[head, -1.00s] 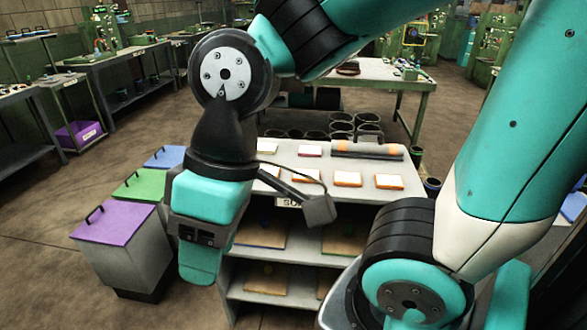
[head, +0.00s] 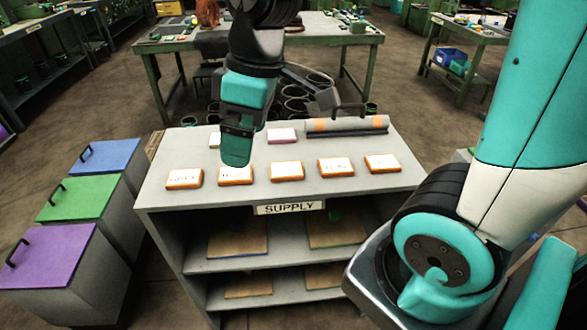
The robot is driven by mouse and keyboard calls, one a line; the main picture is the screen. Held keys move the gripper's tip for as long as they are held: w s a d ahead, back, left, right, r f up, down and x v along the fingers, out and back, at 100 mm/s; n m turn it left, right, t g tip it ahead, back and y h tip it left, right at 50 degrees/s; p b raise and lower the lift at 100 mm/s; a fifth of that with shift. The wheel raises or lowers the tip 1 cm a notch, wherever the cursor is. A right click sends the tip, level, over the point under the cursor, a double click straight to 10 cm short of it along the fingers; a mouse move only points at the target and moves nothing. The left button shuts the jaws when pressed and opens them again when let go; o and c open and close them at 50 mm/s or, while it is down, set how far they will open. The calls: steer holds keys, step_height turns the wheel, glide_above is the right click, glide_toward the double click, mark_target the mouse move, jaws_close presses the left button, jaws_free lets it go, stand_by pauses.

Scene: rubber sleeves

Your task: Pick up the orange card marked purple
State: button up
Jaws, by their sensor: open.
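Several orange-edged cards with white tops lie in a front row on the grey supply shelf (head: 232,199): a far-left card (head: 184,179), a second card (head: 236,179), a middle card (head: 287,171), a fourth card (head: 336,169) and a far-right card (head: 382,163). Their dark lettering is too small to read, so I cannot tell which is marked purple. My gripper (head: 237,152) points down, open and empty, in front of the second card in the picture and partly covering its top edge. Its gap is seen side-on; I cannot tell its height above the card.
Behind the row lie a pink-edged card (head: 282,135), another pale card (head: 214,140) and a grey roll with orange bands (head: 346,124). Lidded bins, purple (head: 48,259), green (head: 77,199) and blue (head: 109,156), stand left. A green workbench (head: 330,35) stands behind.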

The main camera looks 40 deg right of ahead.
steer(key=w+d+f+n+h+b, duration=0.15)
steer(key=w+d+f, duration=0.25)
steer(key=w+d, duration=0.45)
steer(key=n+h, duration=0.1)
glide_above(286, 169)
step_height(286, 169, down, 3)
steer(key=shift+g, duration=0.3)
step_height(286, 169, down, 11)
steer(key=shift+s+a+r+p, duration=0.1)
steer(key=shift+s+r+p, duration=0.05)
steer(key=shift+p, duration=0.5)
steer(key=shift+f+p, duration=0.9)
steer(key=shift+f, duration=2)
steer(key=shift+w, duration=0.2)
steer(key=c, duration=1)
steer(key=shift+r, duration=0.1)
